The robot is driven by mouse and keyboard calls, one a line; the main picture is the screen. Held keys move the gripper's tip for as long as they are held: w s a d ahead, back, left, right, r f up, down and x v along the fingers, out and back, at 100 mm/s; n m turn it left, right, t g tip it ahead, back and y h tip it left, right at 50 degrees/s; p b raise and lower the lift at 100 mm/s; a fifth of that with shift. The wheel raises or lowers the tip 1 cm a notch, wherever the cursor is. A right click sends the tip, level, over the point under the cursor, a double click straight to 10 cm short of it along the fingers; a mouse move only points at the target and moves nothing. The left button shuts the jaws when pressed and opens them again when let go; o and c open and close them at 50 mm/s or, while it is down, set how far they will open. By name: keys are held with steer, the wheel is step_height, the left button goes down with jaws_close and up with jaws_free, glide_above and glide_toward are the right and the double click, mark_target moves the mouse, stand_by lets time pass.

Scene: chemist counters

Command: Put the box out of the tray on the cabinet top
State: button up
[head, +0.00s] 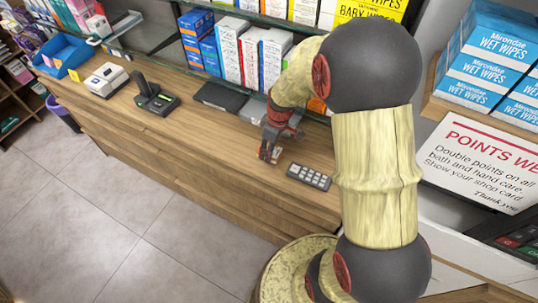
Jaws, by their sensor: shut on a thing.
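My gripper (269,152) is low over the wooden cabinet top (215,128), near its front edge. It is shut on a small box, mostly hidden between the fingers; only small light and orange-brown patches show at the fingertips. I cannot tell whether the box touches the wood. A blue open tray (62,57) stands at the far left end of the cabinet top. A grey flat thing (252,110) lies just behind my gripper, partly hidden by it; I cannot tell whether it is a tray.
A dark keypad (309,176) lies close to the right of my gripper. A dark flat case (220,97), a card terminal (156,96) and a white device (106,79) stand to the left. Boxed goods (238,50) line the back. Wood between terminal and gripper is clear.

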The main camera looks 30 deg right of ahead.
steer(key=shift+w+a+f+b, duration=0.1)
steer(key=shift+f+b, duration=0.1)
steer(key=shift+f, duration=0.7)
steer(key=shift+w+f+b, duration=0.1)
steer(key=shift+f+b, duration=0.05)
steer(key=shift+f, duration=0.7)
steer(key=shift+f, duration=0.15)
steer(key=o, duration=1.1)
steer(key=shift+o, duration=0.3)
